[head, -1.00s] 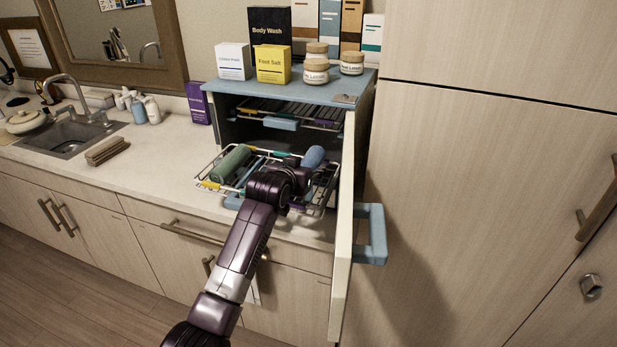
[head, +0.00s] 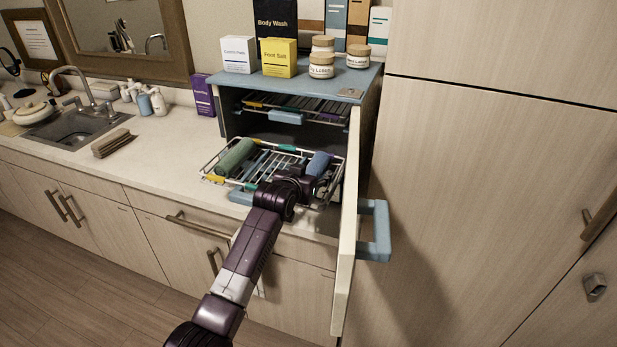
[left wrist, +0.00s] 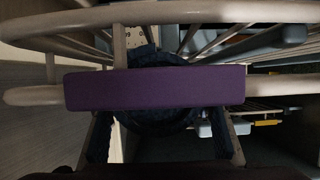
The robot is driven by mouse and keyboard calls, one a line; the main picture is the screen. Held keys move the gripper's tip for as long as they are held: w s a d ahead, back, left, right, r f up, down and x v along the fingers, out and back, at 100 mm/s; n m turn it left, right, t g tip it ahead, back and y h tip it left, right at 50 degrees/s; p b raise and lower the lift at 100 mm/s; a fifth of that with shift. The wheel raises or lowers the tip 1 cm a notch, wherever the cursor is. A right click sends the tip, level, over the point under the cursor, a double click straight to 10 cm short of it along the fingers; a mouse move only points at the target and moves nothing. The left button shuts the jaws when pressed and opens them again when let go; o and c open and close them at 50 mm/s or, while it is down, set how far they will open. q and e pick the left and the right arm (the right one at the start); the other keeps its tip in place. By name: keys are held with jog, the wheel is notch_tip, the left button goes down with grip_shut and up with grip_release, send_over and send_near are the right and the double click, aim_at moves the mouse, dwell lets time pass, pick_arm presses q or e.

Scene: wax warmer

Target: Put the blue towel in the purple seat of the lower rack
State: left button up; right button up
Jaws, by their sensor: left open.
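The blue towel (head: 320,163) is a short roll at the right side of the pulled-out lower rack (head: 209,169). It lies low against the rack; its near end is hidden by my gripper. My left gripper (head: 307,185) is open, just in front of and below the towel, at the rack's front right. In the left wrist view a purple bar (left wrist: 155,88), the purple seat marking, crosses close before the camera. Behind it a dark blue round shape (left wrist: 150,58), probably the towel, shows between my open fingers. Whether the fingers touch it is unclear. My right gripper is out of view.
A green rolled towel (head: 236,158) lies at the lower rack's left. The upper rack (head: 310,110) is inside the warmer cabinet (head: 225,77). The cabinet's open door (head: 346,250) stands close to the right of my arm.

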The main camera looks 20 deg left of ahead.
pick_arm(q)
jog(key=b+v, duration=0.1)
jog(key=v, duration=0.9)
jog(key=shift+b+v, duration=0.3)
jog(key=shift+v, duration=0.6)
jog(key=shift+a, duration=0.1)
